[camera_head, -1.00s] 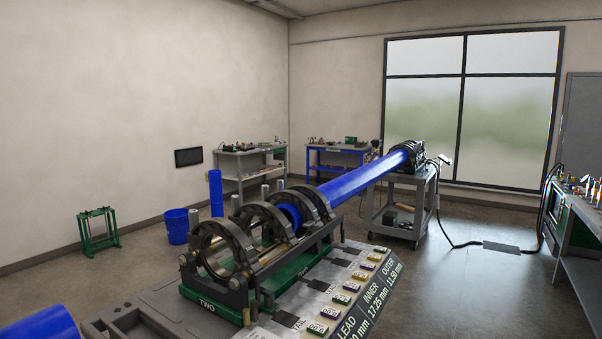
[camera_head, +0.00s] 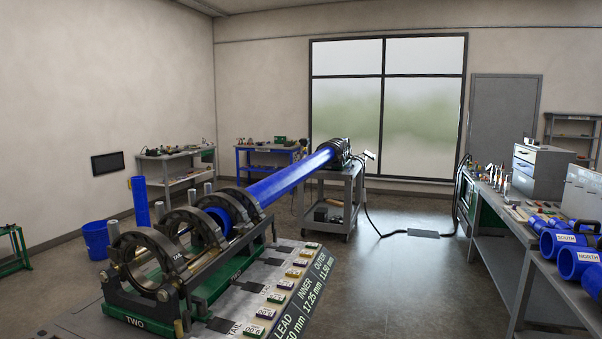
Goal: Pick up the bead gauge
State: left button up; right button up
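I cannot pick out a bead gauge for certain in the head view. Small tools (camera_head: 516,211) lie on the long workbench at the right, too small to tell apart. A row of small coloured blocks (camera_head: 283,284) sits on the labelled board beside the fusion machine, marked LEAD, INNER and OUTER with millimetre figures. The fusion machine (camera_head: 193,285), with black ring clamps on a green base marked TWO, stands at the lower left and holds a long blue pipe (camera_head: 290,178). Neither of my grippers is in view.
The workbench (camera_head: 498,225) runs along the right side with a drawer cabinet (camera_head: 541,172) and blue fittings labelled SOUTH (camera_head: 565,240) and NORTH (camera_head: 588,257). A grey cart (camera_head: 334,209) supports the pipe's far end. A cable crosses the floor. Open floor (camera_head: 400,285) lies between machine and workbench.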

aim_at(507, 184)
jog(key=i+l+z, duration=0.25)
jog(key=i, duration=0.4)
jog(key=i+l+z, duration=0.2)
jog(key=i, duration=0.45)
jog(key=i+l+z, duration=0.25)
jog(key=i, duration=0.4)
jog(key=i+u, duration=0.1)
jog(key=i, duration=1.55)
jog(key=i+z, duration=0.1)
jog(key=i, duration=0.7)
jog(key=i+j+z, duration=0.1)
jog(key=i, duration=0.75)
jog(key=i+z, duration=0.2)
jog(key=i, duration=0.6)
jog(key=i+j+z, duration=0.2)
jog(key=i, duration=0.6)
